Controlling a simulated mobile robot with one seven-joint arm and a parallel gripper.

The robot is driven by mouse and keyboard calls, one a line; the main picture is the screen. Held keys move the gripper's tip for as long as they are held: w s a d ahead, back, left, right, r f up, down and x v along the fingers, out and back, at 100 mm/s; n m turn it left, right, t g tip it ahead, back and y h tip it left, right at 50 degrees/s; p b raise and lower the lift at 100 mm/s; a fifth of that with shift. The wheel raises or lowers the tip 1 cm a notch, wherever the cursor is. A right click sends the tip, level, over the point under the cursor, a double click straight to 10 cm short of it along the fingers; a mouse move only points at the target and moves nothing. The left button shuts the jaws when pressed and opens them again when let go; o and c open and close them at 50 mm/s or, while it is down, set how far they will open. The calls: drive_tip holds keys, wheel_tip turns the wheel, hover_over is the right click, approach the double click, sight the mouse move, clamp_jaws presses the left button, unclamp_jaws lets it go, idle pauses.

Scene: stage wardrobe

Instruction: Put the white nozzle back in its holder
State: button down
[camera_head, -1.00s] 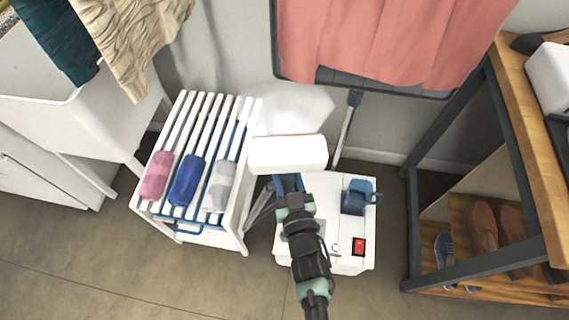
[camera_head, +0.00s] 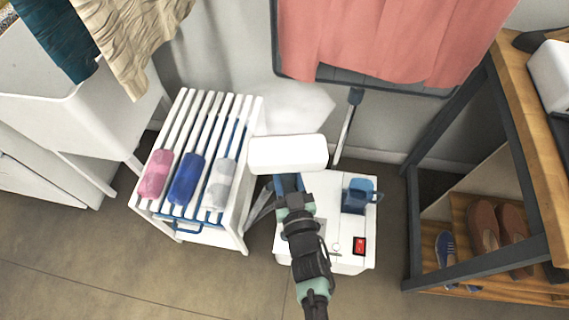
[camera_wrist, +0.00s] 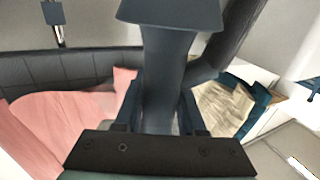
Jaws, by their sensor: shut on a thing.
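The white nozzle (camera_head: 288,154) is a rounded white block on a dark blue handle. My gripper (camera_head: 288,184) is shut on this handle and holds the nozzle up over the white steamer base (camera_head: 345,258). In the wrist view, my gripper (camera_wrist: 160,118) has its fingers around the dark blue-grey handle (camera_wrist: 168,75); the white head does not show clearly there. A small blue bracket (camera_head: 356,97) tops a thin pole behind and right of the nozzle, apart from it. It looks like the holder, and probably also shows in the wrist view (camera_wrist: 53,13).
A white slatted rack (camera_head: 243,185) with pink, blue and grey rolls stands left of the base. A blue part (camera_head: 358,196) sits on the base. A pink cloth (camera_head: 390,40) hangs behind. A dark-framed shoe shelf (camera_head: 515,170) stands right.

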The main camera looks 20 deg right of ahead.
drive_tip(key=shift+f+b, duration=0.5)
drive_tip(key=shift+b, duration=0.1)
idle(0.5)
drive_tip(key=c, duration=0.8)
unclamp_jaws()
drive_tip(key=shift+f, duration=0.1)
drive_tip(key=p+v, duration=0.2)
drive_tip(key=v, duration=0.9)
